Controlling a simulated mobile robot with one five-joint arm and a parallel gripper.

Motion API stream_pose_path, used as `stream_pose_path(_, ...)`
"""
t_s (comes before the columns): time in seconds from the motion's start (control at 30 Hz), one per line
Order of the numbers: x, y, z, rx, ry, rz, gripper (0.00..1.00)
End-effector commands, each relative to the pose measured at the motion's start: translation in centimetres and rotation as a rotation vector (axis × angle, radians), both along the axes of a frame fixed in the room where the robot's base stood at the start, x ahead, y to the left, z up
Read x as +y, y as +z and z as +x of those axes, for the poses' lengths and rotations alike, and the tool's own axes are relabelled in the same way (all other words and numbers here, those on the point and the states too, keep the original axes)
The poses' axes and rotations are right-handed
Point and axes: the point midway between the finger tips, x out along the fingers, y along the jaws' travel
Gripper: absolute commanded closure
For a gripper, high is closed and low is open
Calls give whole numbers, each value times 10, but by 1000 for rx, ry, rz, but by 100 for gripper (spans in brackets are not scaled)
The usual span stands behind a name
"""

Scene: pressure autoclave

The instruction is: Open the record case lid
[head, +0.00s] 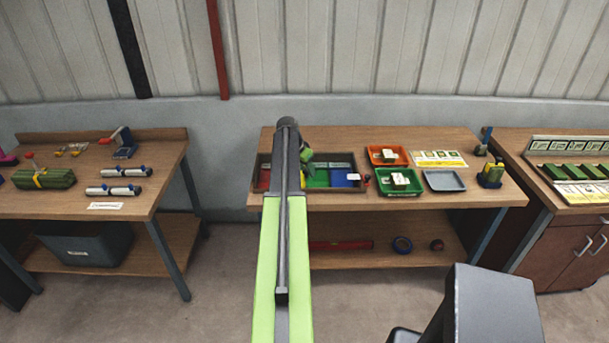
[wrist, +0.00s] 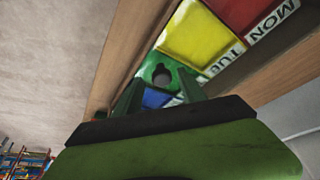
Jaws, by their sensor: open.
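I cannot pick out a record case or its lid for certain. A shallow divided box (head: 345,188) with red, green and blue compartments lies on the middle bench, partly hidden by my arm. In the wrist view its yellow compartment (wrist: 197,36) and day labels (wrist: 268,24) show close up. My gripper (head: 306,154) is over this box in the head view. In the wrist view my gripper (wrist: 160,92) is open, with its dark fingers apart. A green part with a dark, rounded shape (wrist: 162,74) shows between them; I cannot tell what it is.
Right of the box are an orange tray (head: 374,161), a green tray (head: 382,192) and a grey-blue tray (head: 456,188). The left bench (head: 60,204) bears a green bundle (head: 40,178). A right bench (head: 548,200) stands close by. The middle bench's front edge is clear.

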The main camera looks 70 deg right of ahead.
Motion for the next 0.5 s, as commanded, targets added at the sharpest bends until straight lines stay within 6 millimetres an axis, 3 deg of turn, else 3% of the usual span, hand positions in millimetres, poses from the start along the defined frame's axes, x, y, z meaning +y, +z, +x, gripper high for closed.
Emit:
stream_pose_path(0.07,0,1,0,0,0,0,52)
stream_pose_path(0.4,1,1,0,1,-1,2,97)
stream_pose_path(0.5,1,1,-1,2,-1,3,100)
